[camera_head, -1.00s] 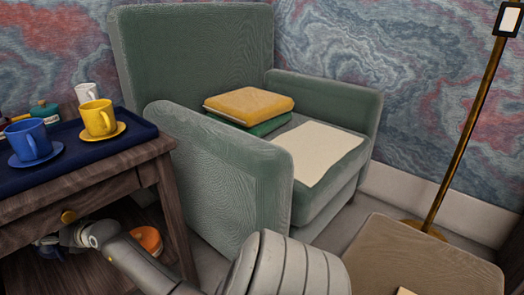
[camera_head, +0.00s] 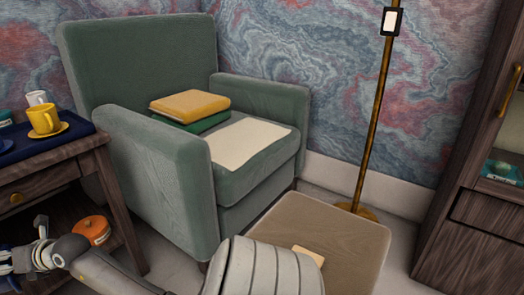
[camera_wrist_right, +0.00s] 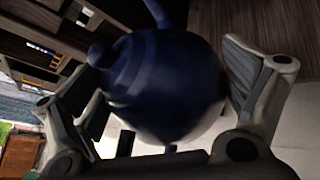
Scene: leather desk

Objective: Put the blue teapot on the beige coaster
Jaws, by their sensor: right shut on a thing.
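The dark blue teapot (camera_wrist_right: 165,85) fills the middle of the right wrist view, between the fingers of my right gripper (camera_wrist_right: 172,98). The gripper is shut on its round body. In the head view my right gripper (camera_head: 20,262) is at the lower left edge, low beside the wooden side table, and the teapot is mostly hidden or cut off there. A small flat beige piece, seemingly the beige coaster (camera_head: 308,255), lies on the brown ottoman at the bottom centre-right, partly hidden by my arm. My left gripper is not in view.
The side table (camera_head: 70,150) holds a navy tray with a yellow cup (camera_head: 44,118) and a white cup. An orange item (camera_head: 92,230) is under it. A green armchair (camera_head: 165,165), the ottoman (camera_head: 350,235), a lamp pole (camera_head: 374,110) and a cabinet (camera_head: 470,205) stand around.

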